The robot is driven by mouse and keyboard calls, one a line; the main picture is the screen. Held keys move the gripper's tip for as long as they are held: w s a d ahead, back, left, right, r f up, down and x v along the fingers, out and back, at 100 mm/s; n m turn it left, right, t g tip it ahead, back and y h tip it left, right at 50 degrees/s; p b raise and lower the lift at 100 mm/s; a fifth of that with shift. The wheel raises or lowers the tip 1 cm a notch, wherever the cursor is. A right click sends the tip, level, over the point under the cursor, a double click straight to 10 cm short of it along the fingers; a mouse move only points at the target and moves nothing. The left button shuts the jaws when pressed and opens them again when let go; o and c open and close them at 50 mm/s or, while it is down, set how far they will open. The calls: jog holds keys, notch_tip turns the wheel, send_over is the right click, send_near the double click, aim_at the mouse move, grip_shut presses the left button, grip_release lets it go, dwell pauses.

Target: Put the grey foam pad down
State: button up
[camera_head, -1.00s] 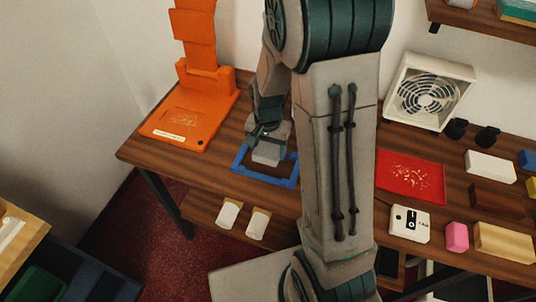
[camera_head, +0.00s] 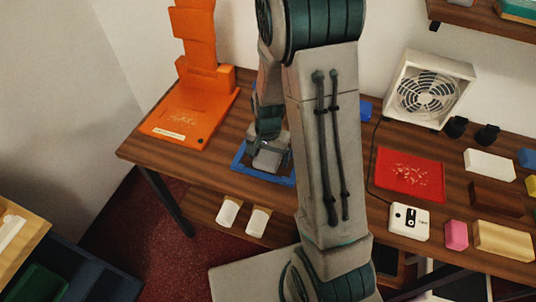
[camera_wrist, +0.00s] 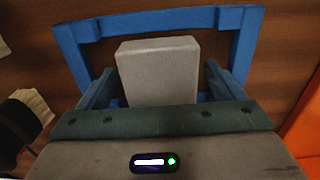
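The grey foam pad (camera_wrist: 158,72) is a light grey block inside the blue square frame (camera_wrist: 160,19), which lies on the wooden counter. My gripper (camera_wrist: 160,88) straddles the pad in the wrist view, one finger on each side. A narrow gap shows between each finger and the pad, so the fingers look open. In the head view, my gripper (camera_head: 268,150) is low over the blue frame (camera_head: 238,163), and the pad is mostly hidden by it. The pad's underside is hidden.
An orange stand (camera_head: 186,118) is left of the frame. My arm blocks the counter to its right. Beyond it are a red tray (camera_head: 410,176), a white fan (camera_head: 428,90), a white switch box (camera_head: 409,219) and several blocks. Two white-topped items (camera_head: 228,212) sit on the lower shelf.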

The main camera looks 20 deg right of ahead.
aim_at(268, 155)
jog(key=shift+r, duration=0.1)
notch_tip(268, 155, up, 12)
jog(key=f, duration=0.1)
jog(key=s+r+n+t, duration=0.1)
jog(key=s+r+n, duration=0.2)
jog(key=s+r, duration=0.2)
jog(key=s+r+n+t, duration=0.2)
jog(key=s+r+n, duration=0.2)
jog(key=s, duration=0.6)
jog(key=shift+a+r, duration=0.2)
jog(key=shift+r, duration=0.6)
dwell(0.5)
